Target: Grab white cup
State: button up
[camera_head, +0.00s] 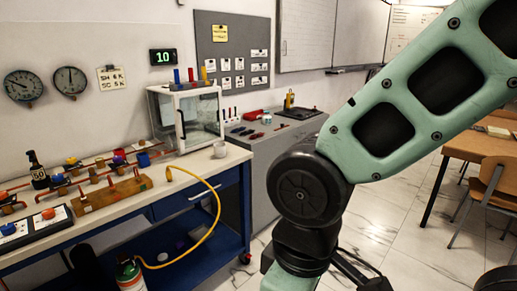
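A small white cup (220,150) stands on the right end of the workbench (217,166), just right of the clear glass-walled box (187,118). The cup looks upright; its inside is too small to make out. My arm crosses the right half of the view, and its lower part runs out of the bottom edge. My gripper is not in view, so its place relative to the cup and its opening do not show.
A yellow hose (217,207) hangs over the bench's front edge near the cup. Pipes with valves and a wooden block (112,193) fill the bench's left part. A grey counter (260,150) stands behind the bench. A wooden table (470,145) and chair (489,187) are at right.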

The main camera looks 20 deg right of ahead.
aim_at(220, 148)
jog(key=i+u, duration=0.2)
jog(key=i, duration=0.35)
jog(key=i+u, duration=0.15)
jog(key=i, duration=0.45)
jog(key=i+l+u, duration=0.2)
jog(key=i, duration=0.35)
jog(key=i+l+u, duration=0.15)
jog(key=i, duration=0.4)
